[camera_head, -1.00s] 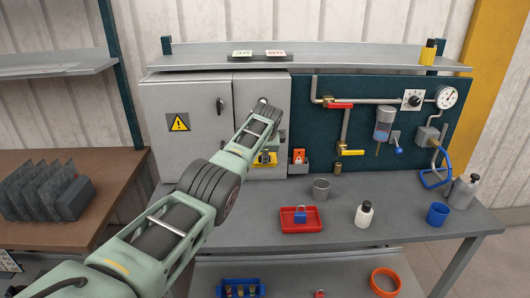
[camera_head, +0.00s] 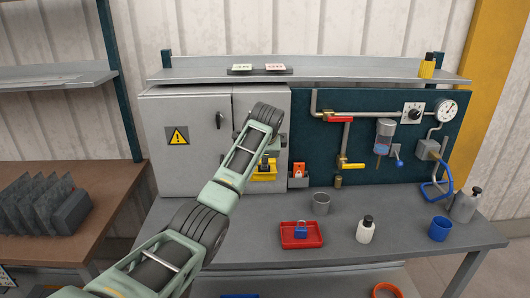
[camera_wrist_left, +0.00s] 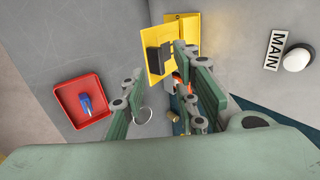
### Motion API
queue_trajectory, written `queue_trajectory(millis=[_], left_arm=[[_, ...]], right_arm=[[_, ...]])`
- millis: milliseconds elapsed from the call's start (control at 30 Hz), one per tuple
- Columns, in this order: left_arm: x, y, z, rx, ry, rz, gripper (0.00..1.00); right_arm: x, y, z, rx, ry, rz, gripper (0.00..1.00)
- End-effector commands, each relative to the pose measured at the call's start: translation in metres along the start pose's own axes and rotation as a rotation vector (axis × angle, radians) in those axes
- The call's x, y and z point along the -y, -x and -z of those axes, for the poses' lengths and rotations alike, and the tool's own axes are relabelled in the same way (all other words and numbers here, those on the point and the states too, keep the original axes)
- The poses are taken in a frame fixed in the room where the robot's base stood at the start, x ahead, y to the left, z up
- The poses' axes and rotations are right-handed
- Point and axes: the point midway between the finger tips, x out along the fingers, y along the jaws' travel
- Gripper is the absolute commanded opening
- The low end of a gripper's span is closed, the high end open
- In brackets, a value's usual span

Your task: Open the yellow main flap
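The yellow main flap (camera_head: 263,174) is low on the right door of the grey cabinet (camera_head: 188,152). A black block shows in front of it. In the left wrist view, the yellow flap (camera_wrist_left: 155,67) and the black block (camera_wrist_left: 158,52) are just beyond the fingers. A second yellow face stands at an angle beside it; I cannot tell how far the flap is open. My left gripper (camera_wrist_left: 158,68) is open, its fingers apart with nothing seen between them. In the head view its fingers are mostly hidden behind my wrist. My right gripper is not in view.
A MAIN label (camera_wrist_left: 275,50) and a white round lamp or button (camera_wrist_left: 297,59) are beside the flap. A red tray (camera_head: 287,243) with a blue padlock (camera_head: 301,229), a grey cup (camera_head: 321,204) and a white bottle (camera_head: 365,232) stand on the bench. An orange item (camera_head: 299,169) is right of the flap.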

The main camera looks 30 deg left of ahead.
Motion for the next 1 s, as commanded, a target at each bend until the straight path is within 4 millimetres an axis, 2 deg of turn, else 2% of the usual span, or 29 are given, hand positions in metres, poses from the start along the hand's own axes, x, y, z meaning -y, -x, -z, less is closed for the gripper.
queue_trajectory(millis=[100, 333, 500, 1000], left_arm=[[0.000, 0.022, 0.001, -0.001, -0.001, 0.003, 0.28], [-0.002, 0.051, 0.001, 0.000, -0.001, 0.000, 0.28], [-0.003, 0.057, 0.001, 0.000, -0.001, -0.002, 0.28], [-0.003, 0.057, 0.001, 0.000, -0.001, -0.002, 0.28]], right_arm=[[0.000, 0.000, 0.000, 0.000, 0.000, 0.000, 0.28], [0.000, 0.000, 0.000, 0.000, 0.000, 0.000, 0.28], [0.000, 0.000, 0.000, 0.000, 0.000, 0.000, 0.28], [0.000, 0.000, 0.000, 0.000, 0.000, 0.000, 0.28]])
